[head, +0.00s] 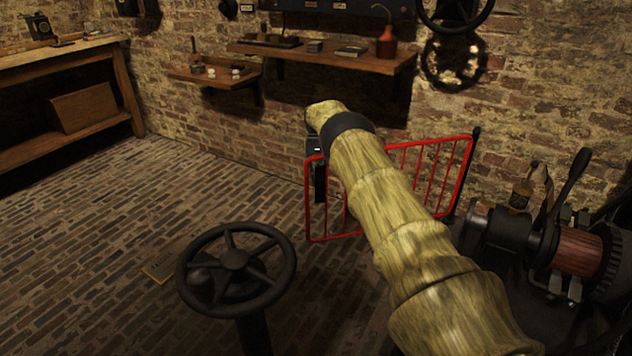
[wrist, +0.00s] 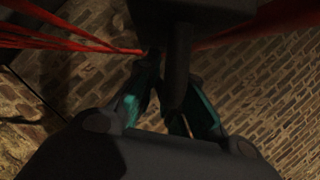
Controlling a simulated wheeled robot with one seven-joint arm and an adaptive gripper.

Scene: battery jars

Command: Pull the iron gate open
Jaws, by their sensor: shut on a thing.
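The red iron gate (head: 463,172) stands in the head view behind my arm, with its right side by a dark post (head: 474,150). My arm hides the middle of the gate. In the wrist view its red bars (wrist: 70,40) run out to the left and upper right. A dark upright handle (wrist: 180,65) shows between my gripper's fingers (wrist: 163,88). My gripper is shut on this handle near the gate's free left edge. In the head view my arm mostly hides the gripper.
A black handwheel (head: 236,260) on a stand is in front, left of my arm. Machinery (head: 578,250) is at the right. Wall shelves (head: 330,56) hang behind, and a wooden bench (head: 60,58) is at the far left. The brick floor left of the gate is mostly clear.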

